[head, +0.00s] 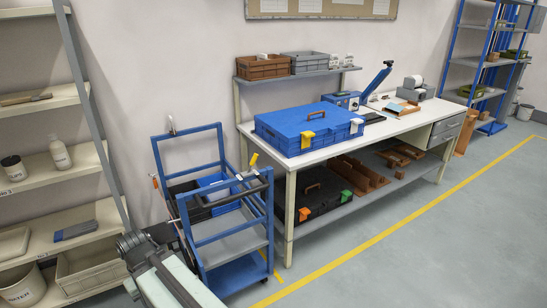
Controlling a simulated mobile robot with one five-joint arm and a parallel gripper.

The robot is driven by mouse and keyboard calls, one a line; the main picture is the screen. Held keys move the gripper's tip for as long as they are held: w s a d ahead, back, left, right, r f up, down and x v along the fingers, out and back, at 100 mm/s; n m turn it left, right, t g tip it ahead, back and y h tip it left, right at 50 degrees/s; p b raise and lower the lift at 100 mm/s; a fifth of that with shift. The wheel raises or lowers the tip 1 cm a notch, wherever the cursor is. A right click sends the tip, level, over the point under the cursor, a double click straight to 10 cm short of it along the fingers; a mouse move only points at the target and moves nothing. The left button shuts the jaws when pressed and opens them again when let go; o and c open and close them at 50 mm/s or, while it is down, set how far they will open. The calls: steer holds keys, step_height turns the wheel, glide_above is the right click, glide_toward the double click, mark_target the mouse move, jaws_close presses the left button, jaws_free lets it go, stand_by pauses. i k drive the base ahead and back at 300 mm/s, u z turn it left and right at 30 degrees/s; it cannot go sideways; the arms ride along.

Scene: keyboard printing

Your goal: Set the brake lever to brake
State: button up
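A blue-framed cart (230,280) stands left of the workbench, with a black handle bar (236,191) across its near upper side. A slim lever with a yellow tip (253,161) sticks up at the right end of this bar. It looks like the brake lever, but its marking and which setting it is in are too small to read. Part of my own arm (178,285) shows at the bottom left, in front of the cart and apart from the lever. My gripper's fingers cannot be made out in the view.
The white workbench (400,125) holds a blue case (300,127) with a white and a yellow latch. A black case (315,198) lies on its lower shelf. Shelving (35,105) stands close on the left. The floor (440,240) to the right is clear, crossed by a yellow line.

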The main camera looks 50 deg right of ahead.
mark_target(255, 156)
steer(key=z, duration=5.7)
steer(key=k, duration=0.95)
steer(key=u, duration=5.75)
